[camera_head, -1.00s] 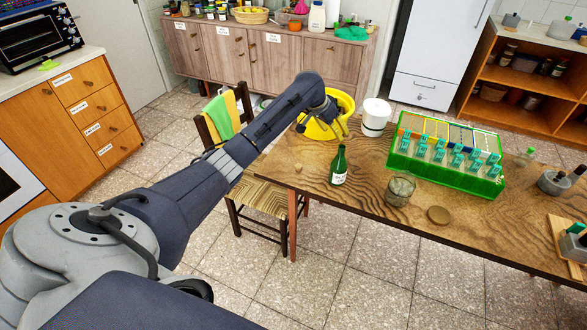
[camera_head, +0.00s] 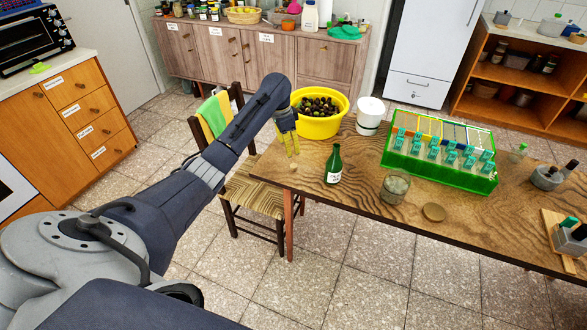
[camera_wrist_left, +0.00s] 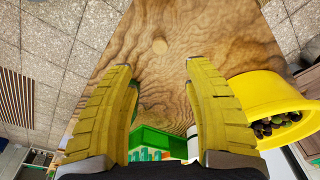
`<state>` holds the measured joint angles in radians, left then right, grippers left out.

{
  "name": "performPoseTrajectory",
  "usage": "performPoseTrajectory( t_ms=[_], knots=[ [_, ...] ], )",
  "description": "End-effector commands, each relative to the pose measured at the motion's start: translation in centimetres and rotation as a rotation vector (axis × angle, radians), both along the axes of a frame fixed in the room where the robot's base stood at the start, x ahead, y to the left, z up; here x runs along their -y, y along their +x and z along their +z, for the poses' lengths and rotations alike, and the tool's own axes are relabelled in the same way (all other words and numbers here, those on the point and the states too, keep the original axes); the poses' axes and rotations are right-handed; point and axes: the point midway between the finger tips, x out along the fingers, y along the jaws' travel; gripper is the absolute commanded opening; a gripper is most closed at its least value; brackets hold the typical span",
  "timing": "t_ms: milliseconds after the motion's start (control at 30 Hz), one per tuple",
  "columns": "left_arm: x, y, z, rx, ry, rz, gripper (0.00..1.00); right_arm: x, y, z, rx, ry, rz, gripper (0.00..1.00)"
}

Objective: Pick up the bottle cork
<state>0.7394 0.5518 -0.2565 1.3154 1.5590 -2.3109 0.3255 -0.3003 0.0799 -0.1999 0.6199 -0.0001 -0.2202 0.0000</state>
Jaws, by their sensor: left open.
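The bottle cork (camera_head: 293,167) is a small, pale tan piece on the wooden table near its left corner. In the left wrist view the cork (camera_wrist_left: 160,46) shows as a light round spot on the wood, ahead of the fingertips and roughly centred between them. My left gripper (camera_head: 291,150) has yellow fingers that point down over the table's left end, close to the cork. In the wrist view the left gripper (camera_wrist_left: 157,66) is open and empty, its fingers wide apart. The height of the fingertips above the table is hard to tell. My right gripper is not in view.
A green bottle (camera_head: 333,168) stands right of the cork, with a glass jar (camera_head: 395,187) and round lid (camera_head: 434,212) farther right. A yellow bowl of olives (camera_head: 322,127), white container (camera_head: 370,117) and green rack (camera_head: 438,177) stand behind. A chair (camera_head: 250,187) is left of the table.

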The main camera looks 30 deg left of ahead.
Motion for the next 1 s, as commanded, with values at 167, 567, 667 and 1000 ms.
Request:
performPoseTrajectory(
  t_ms=[167,567,667,1000],
  knots=[
    [0.4,0.4,-3.2,-0.003,-0.004,0.002,0.52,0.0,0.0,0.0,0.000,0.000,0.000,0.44],
    [0.6,0.8,-6.5,0.000,0.000,0.001,0.52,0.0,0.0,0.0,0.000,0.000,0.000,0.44],
    [0.7,0.9,-6.9,0.001,-0.001,0.001,0.52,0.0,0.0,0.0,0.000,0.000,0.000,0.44],
    [1.1,1.4,-10.7,0.000,-0.002,0.003,0.52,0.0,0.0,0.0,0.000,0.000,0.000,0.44]
  ],
)
